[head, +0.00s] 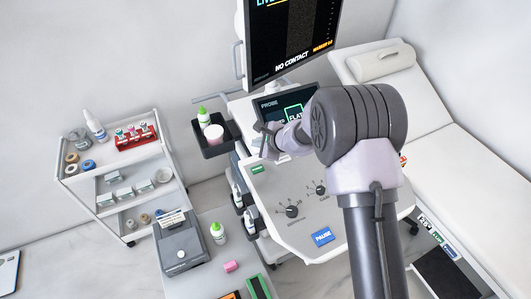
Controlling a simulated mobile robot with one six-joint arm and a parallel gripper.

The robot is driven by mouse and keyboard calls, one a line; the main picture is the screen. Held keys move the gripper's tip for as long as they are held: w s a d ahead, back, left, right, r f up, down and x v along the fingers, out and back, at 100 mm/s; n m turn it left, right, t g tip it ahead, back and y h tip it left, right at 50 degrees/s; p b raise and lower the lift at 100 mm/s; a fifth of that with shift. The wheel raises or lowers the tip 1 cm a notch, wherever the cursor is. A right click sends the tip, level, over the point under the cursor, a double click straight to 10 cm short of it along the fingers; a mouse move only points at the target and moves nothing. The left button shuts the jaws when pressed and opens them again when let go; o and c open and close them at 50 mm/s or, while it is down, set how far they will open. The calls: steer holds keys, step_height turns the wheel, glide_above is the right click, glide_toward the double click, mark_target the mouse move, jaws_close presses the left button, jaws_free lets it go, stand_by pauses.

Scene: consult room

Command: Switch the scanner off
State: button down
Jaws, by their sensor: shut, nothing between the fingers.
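The scanner is a white cart with a large monitor (293,35) on top and a sloping control panel (290,233) below. The monitor is lit and reads "NO CONTACT". A small dark touch screen (270,112) behind the panel is also lit and shows "PROBE" and "FLAT". On the panel are two black knobs (292,211), a blue "PAUSE" button (323,237) and a small green label or button (257,169) at the upper left. My gripper (266,130) is shut and empty, in front of the touch screen. My arm hides the panel's right part.
A white trolley (122,182) with bottles and a red rack stands at the left. A side table holds a grey device (181,245) and a green-capped bottle (219,232). A dark tray (213,145) is beside the scanner. A white couch (445,160) fills the right.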

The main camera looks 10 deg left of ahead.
steer(key=f, duration=0.1)
steer(key=w+f+m, duration=0.1)
steer(key=f, duration=0.1)
steer(key=b, duration=0.4)
glide_above(259, 170)
step_height(259, 170, down, 8)
steer(key=shift+r, duration=0.25)
steer(key=shift+f+b, duration=0.7)
steer(key=shift+b, duration=0.1)
stand_by(1.2)
steer(key=shift+f+b, duration=0.45)
steer(key=shift+b, duration=0.4)
